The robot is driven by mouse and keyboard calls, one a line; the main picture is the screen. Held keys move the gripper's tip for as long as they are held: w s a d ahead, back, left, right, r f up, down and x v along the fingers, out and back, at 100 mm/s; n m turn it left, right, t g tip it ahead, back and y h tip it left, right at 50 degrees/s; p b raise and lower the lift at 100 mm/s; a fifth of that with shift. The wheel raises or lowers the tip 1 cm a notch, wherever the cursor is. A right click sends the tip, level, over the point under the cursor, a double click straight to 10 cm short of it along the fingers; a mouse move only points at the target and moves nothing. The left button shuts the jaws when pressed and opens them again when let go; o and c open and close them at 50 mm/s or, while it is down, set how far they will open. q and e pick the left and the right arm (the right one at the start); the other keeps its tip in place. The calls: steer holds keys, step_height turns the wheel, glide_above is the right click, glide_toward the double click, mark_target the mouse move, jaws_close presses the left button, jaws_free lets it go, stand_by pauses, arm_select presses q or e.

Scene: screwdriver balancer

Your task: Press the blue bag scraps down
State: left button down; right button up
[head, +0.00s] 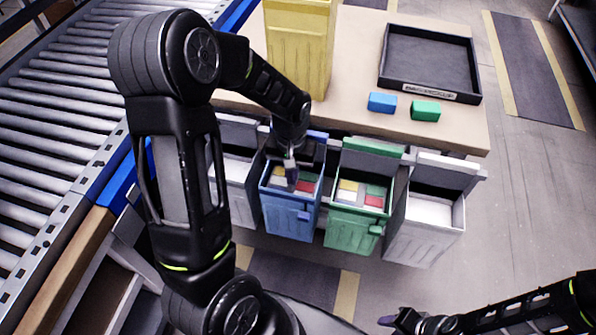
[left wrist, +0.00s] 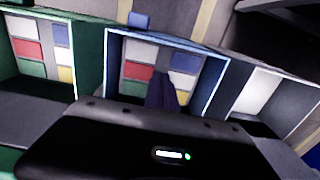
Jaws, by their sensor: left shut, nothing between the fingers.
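The blue bin (head: 289,217) stands open below the table edge, with flat red, yellow and pale scraps (head: 305,186) inside. In the left wrist view its blue rim (left wrist: 222,84) frames several coloured scraps (left wrist: 137,72). My left gripper (head: 291,180) points down into the mouth of the blue bin, its fingers shut and empty. In the left wrist view its dark fingers (left wrist: 163,92) overlap the scraps; I cannot tell whether they touch. My right gripper (head: 395,321) is at the bottom right of the head view, away from the bins; its jaws are unclear.
A green bin (head: 350,230) with scraps stands right of the blue one, and a pale bin (head: 422,240) beyond it. The table holds a yellow bin (head: 300,50), a black tray (head: 430,62), a blue block (head: 382,102) and a green block (head: 425,110). A roller conveyor (head: 60,120) lies left.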

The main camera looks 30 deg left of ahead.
arm_select(q)
steer(key=shift+r, duration=0.3)
step_height(320, 180, up, 8)
steer(key=p, duration=0.6)
steer(key=shift+f, duration=0.1)
stand_by(0.4)
